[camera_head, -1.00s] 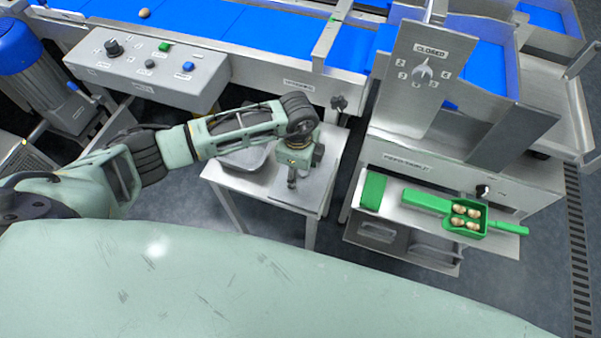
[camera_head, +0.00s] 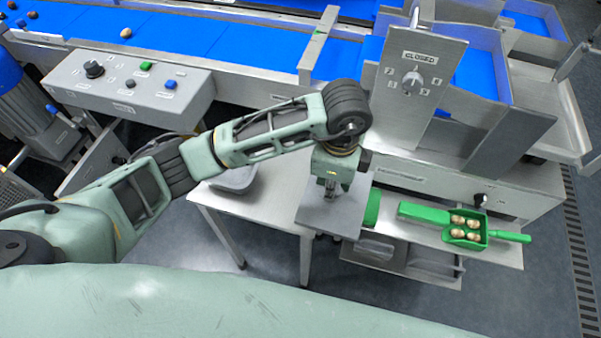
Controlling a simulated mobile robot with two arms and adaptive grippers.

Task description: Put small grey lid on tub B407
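My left gripper (camera_head: 330,188) points down near the right end of the small steel table (camera_head: 262,208). A flat, square grey plate, which looks like the small grey lid (camera_head: 343,219), is at its fingertips, off the table's right edge and raised. The fingers look shut on it, though the grip itself is small in the picture. A grey tub (camera_head: 236,180) stands on the table to the left, partly hidden behind my arm. No label B407 can be read on it. My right gripper is not in view.
A green scoop (camera_head: 466,245) with several brown dates lies on the steel shelf at right. A green block (camera_head: 372,206) beside it is partly covered by the plate. A control box (camera_head: 135,85) and blue conveyor (camera_head: 190,32) lie behind. A dial panel (camera_head: 415,75) rises at back right.

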